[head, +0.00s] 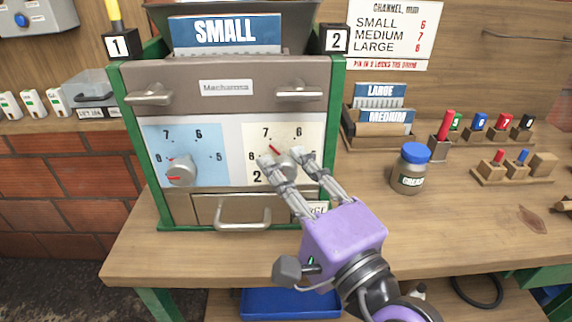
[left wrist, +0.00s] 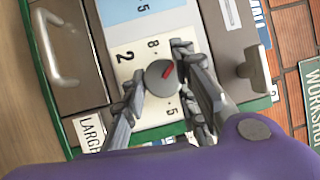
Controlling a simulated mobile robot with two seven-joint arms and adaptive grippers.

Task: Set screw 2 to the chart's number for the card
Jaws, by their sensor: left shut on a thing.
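The screw 2 dial (head: 284,146) is a cream plate under the black "2" tag (head: 336,39). Its grey knob (left wrist: 161,80) has a red pointer that leans up-left, between 8 and 7, in the head view. My left gripper (head: 283,160) has its fingers on both sides of the knob and is shut on it; it also shows in the left wrist view (left wrist: 168,88). The 5 is hidden in the head view. The "SMALL" card (head: 225,32) stands on top of the machine.
Screw 1's knob (head: 182,170) on the blue plate points left, below 8. A drawer handle (head: 243,213) and two upper handles stick out. A blue-lidded jar (head: 411,168), card box (head: 378,133) and coloured pegs (head: 502,163) stand right.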

